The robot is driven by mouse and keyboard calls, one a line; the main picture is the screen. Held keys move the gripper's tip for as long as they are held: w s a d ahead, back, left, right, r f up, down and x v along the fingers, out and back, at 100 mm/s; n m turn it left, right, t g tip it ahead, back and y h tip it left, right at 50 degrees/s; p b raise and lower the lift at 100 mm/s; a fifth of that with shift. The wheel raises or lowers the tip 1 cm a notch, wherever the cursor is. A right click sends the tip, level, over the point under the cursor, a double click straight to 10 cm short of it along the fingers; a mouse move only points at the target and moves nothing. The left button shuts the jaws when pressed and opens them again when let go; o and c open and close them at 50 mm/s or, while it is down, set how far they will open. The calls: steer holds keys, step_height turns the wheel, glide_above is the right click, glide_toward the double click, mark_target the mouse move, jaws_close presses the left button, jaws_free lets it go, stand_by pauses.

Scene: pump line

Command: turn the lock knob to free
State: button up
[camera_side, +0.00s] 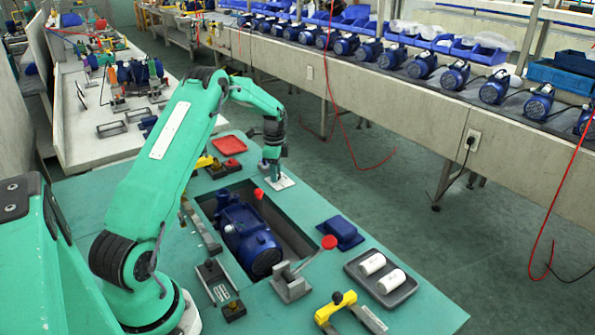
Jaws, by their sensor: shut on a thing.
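My gripper (272,171) points down at the far edge of the green work table. It is shut on the lock knob, which is mostly hidden between the jaws. A small white plate (285,184) lies flat under the fingertips. How far the knob is turned cannot be made out. A blue pump (246,232) lies in the dark recess in front of my gripper.
A toggle clamp with a red knob (329,242) stands at the recess's near right corner. A grey tray (355,266) holds white cylinders. A conveyor with pumps runs behind.

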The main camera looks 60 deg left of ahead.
steer(key=o, duration=1)
steer(key=shift+c, duration=0.2)
steer(key=shift+r, duration=0.1)
steer(key=shift+r, duration=3.85)
